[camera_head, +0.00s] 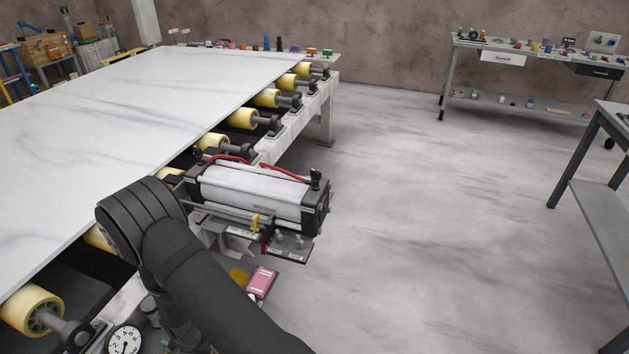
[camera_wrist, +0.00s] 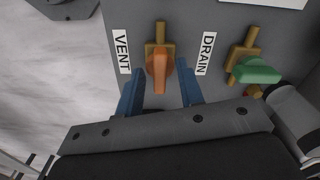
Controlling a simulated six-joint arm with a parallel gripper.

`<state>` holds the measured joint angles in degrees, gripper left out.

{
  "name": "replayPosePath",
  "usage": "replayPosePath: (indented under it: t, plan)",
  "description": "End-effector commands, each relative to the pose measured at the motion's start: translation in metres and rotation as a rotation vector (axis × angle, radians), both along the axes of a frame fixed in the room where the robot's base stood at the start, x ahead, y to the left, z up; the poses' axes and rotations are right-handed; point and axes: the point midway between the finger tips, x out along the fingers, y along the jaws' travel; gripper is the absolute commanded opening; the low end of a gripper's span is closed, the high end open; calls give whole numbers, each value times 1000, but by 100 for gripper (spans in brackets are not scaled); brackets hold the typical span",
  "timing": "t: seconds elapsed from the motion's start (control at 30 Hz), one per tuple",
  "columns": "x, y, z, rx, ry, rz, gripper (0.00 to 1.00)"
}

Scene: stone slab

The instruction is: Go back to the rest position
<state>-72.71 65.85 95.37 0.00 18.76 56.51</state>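My gripper (camera_wrist: 160,92) shows in the wrist view with its two blue fingers spread apart. An orange valve handle (camera_wrist: 158,68) on a brass fitting sits between the fingertips, with a visible gap on each side. The handle lies roughly in line with its fitting, between a VENT label (camera_wrist: 121,51) and a DRAIN label (camera_wrist: 206,53). In the head view my black arm reaches up from the bottom edge; its gripper is hidden there behind the arm and the conveyor side.
A green valve handle (camera_wrist: 256,71) stands right of the orange one. A pneumatic cylinder (camera_head: 257,194) juts out beside the arm, near the white stone slab (camera_head: 130,105) on yellow rollers. A pink box (camera_head: 262,283) lies below it. Open floor (camera_head: 420,220) spreads to the right.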

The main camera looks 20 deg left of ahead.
Motion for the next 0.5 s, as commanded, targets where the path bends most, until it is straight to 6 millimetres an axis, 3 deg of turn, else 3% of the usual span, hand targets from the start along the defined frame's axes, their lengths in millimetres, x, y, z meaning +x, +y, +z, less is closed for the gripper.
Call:
replayPosePath:
  t: [0.5]
  plan:
    - [0, 0, 0, 0, 0, 420, 35]
